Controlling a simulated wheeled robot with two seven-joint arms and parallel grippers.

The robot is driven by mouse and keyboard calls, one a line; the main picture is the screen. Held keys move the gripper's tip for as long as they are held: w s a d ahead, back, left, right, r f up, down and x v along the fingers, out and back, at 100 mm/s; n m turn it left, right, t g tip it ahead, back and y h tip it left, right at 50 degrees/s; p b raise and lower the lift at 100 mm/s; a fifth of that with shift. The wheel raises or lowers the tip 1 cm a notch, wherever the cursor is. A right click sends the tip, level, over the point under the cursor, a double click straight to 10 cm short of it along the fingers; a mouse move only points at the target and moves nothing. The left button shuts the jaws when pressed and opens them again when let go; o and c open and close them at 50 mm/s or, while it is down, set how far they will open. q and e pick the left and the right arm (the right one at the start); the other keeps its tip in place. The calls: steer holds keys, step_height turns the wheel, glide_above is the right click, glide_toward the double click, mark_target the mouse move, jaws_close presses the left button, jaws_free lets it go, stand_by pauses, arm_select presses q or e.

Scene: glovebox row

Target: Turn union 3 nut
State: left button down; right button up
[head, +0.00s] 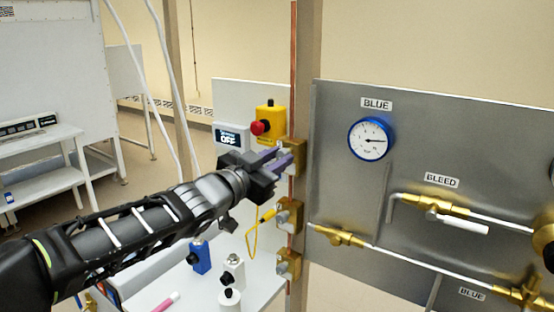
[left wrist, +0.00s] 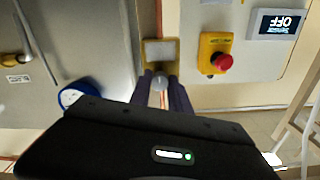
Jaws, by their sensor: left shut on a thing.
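A vertical copper pipe (head: 293,60) carries a column of brass union blocks. My left gripper (head: 284,160) reaches in from the left to the top visible union (head: 298,152), its fingers pointing at the block. In the left wrist view the fingers (left wrist: 161,92) are shut on a round grey nut (left wrist: 160,82) in front of the brass block (left wrist: 160,50). In the head view the fingers hide most of this nut. Below are a middle union (head: 290,216) and a lower union (head: 289,264) with grey nuts. No union number is readable. My right gripper is not in view.
A yellow box with a red button (head: 268,120) and a display reading OFF (head: 231,138) sit close behind the gripper. A yellow wire loop (head: 253,233) hangs by the middle union. A steel panel with a blue gauge (head: 370,139) stands right. Bottles (head: 232,272) stand below.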

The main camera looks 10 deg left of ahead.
arm_select(q)
steer(key=c, duration=1.2)
jaws_free()
steer(key=p+v, duration=0.1)
steer(key=v, duration=0.7)
steer(key=shift+w, duration=0.1)
